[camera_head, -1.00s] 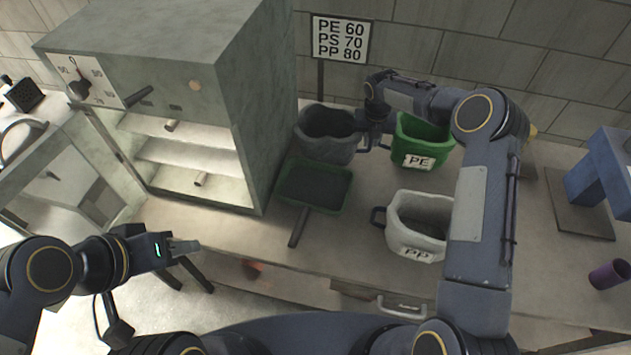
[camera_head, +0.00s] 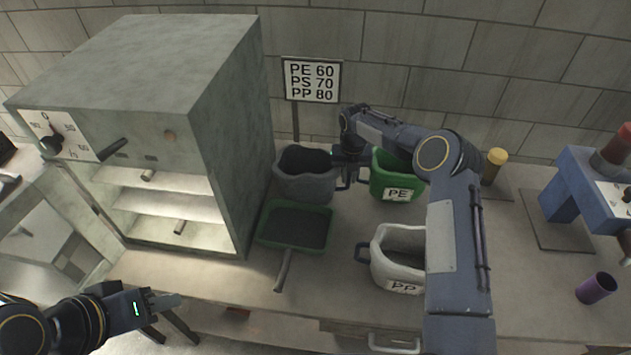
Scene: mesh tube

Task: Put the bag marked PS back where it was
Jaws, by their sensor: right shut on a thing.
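A dark grey bag (camera_head: 304,186) stands at the back of the bench, right of the oven; no label shows on its visible side. My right gripper (camera_head: 347,168) is at its right side, shut on it near the rim; the fingertips are hard to make out. A green bag marked PE (camera_head: 397,187) is just right of the gripper. A white bag marked PP (camera_head: 399,262) stands nearer the front, partly behind my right arm. My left gripper (camera_head: 166,301) is low at the left, in front of the bench and away from the bags; its finger gap is unclear.
A grey oven (camera_head: 215,100) with its door open and lit shelves stands at the left. A green tray with a handle (camera_head: 269,238) lies before the grey bag. A sign (camera_head: 312,80) reads PE 60, PS 70, PP 80. A purple cup (camera_head: 596,289) and blue stand (camera_head: 568,190) are at the right.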

